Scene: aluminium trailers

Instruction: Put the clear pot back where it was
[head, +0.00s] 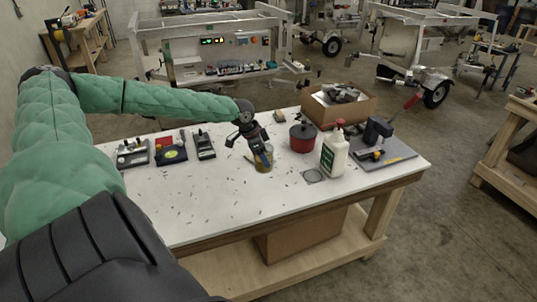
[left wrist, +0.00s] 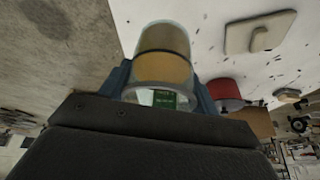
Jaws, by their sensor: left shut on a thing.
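The clear pot (head: 264,163), with yellowish-brown contents, is in my left gripper (head: 263,157) at the middle of the white table. The left wrist view shows the pot (left wrist: 165,55) between the two blue fingers of my left gripper (left wrist: 165,88), which is shut on it. I cannot tell whether its base touches the tabletop. A grey ring-shaped mark or flat piece (head: 313,175) lies on the table to the right of the pot, just left of the white bottle (head: 334,155). My right gripper is not in view.
A red pot (head: 302,137) stands behind and right of the clear pot. A cardboard box (head: 340,108) is at the back, and a grey board with tools (head: 398,151) is at the right. Several tool trays (head: 170,148) lie at the left. The table's front is clear except for small scraps.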

